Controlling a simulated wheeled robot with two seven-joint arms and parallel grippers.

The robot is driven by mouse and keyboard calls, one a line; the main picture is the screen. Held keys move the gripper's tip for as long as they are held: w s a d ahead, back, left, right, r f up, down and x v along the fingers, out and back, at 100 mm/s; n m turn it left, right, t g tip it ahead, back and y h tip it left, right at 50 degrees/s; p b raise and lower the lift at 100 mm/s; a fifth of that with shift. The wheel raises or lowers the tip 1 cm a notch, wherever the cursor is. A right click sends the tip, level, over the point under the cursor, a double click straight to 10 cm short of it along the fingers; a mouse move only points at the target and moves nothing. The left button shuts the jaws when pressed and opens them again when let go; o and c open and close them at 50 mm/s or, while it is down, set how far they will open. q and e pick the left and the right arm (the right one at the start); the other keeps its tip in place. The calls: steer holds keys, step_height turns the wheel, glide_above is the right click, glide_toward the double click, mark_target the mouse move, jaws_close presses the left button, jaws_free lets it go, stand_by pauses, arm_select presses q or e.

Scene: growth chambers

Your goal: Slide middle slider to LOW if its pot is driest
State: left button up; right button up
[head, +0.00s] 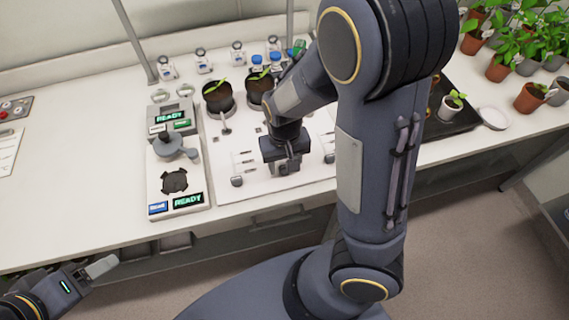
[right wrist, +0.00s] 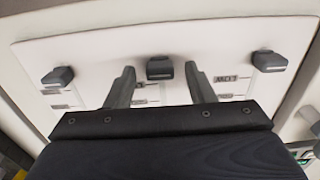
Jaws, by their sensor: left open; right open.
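A white panel (head: 262,185) carries three sliders. The right wrist view shows the dark left knob (right wrist: 57,76), middle knob (right wrist: 160,67) and right knob (right wrist: 269,61). My right gripper (head: 288,168) is open above the panel; in the right wrist view its two fingers stand on either side of the middle knob, with gaps. Whether they are down at knob height I cannot tell. Two dark pots with seedlings, a left pot (head: 218,98) and a middle pot (head: 257,90), stand behind the panel; my right arm hides the area further right. My left gripper (head: 92,270) is open and empty, off the bench front.
A device with green READY displays (head: 187,200) stands left of the panel. Several small bottles (head: 203,62) line the back. A dark tray (head: 462,122) and potted plants (head: 530,97) are at the right. The bench's left part is mostly clear.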

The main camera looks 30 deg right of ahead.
mark_target(282, 163)
steer(key=shift+f, duration=0.1)
jaws_close()
steer(key=shift+w+d, duration=0.2)
steer(key=shift+w, duration=0.6)
steer(key=shift+w+d, duration=0.15)
steer(key=shift+w, duration=0.6)
jaws_free()
step_height(282, 163, up, 8)
steer(key=shift+p, duration=0.45)
